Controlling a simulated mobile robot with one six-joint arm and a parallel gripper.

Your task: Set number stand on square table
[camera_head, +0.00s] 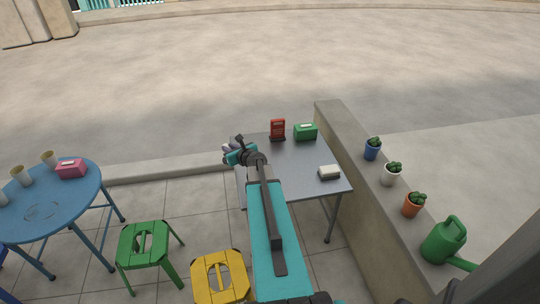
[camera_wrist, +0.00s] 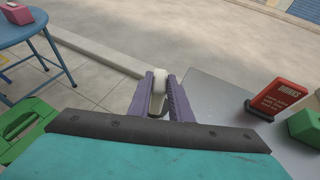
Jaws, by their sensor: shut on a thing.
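The square table (camera_head: 300,160) is grey and stands in the middle of the head view; its top also shows at the right of the wrist view (camera_wrist: 215,100). My gripper (camera_wrist: 160,92) has purple fingers and is shut on a small whitish object (camera_wrist: 159,81), presumably the number stand; no number can be read on it. In the head view my gripper (camera_head: 230,150) is at the table's left edge, and my arm hides part of the tabletop. In the wrist view the held object shows against the pavement beside the table.
On the table are a red drinks sign (camera_head: 277,129), a green box (camera_head: 305,132) and a white-topped block (camera_head: 329,172). A low wall with potted plants runs along the right. A blue round table (camera_head: 40,220), green stool (camera_head: 148,245) and yellow stool (camera_head: 219,278) stand left.

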